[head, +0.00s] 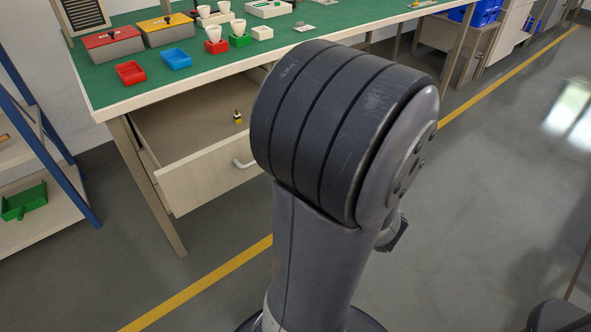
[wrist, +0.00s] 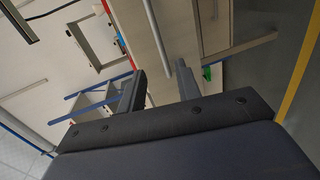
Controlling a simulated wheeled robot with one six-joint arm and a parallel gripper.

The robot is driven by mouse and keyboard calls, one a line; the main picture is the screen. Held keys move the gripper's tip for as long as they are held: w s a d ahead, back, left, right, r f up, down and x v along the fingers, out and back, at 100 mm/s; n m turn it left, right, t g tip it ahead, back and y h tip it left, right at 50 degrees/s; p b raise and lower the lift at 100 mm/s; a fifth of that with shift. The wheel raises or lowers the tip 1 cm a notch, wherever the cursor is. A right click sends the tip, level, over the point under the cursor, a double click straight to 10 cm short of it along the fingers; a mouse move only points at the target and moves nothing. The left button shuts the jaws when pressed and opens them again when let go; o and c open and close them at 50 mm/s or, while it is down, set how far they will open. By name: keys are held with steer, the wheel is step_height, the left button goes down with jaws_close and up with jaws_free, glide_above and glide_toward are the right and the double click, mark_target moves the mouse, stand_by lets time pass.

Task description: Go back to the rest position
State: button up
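My gripper (wrist: 160,69) shows in the wrist view with its two dark fingers apart and nothing between them. In the head view my raised arm fills the middle, and only a small dark part behind it at the right may belong to the gripper. The green-topped workbench (head: 120,88) stands beyond my arm to the left. Its drawer (head: 205,187) is pulled open, and a small yellow and black item (head: 238,117) lies inside. My arm hides the drawer's right part from the head camera.
On the bench are a red tray (head: 130,72), a blue tray (head: 175,59), a red-lidded box (head: 113,42), a yellow-lidded box (head: 166,30) and several white bulb-like pieces. A blue-framed shelf (head: 40,222) with a green bin (head: 24,202) stands left. The floor at right is mostly clear.

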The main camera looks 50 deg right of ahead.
steer(key=shift+w, duration=0.15)
steer(key=b+x, duration=0.2)
steer(key=x, duration=0.8)
steer(key=shift+w+b, duration=0.3)
steer(key=shift+b, duration=0.1)
stand_by(0.4)
steer(key=p+v, duration=0.3)
steer(key=v, duration=0.8)
steer(key=shift+b+x, duration=1.45)
steer(key=shift+x, duration=5.2)
steer(key=shift+r, duration=0.25)
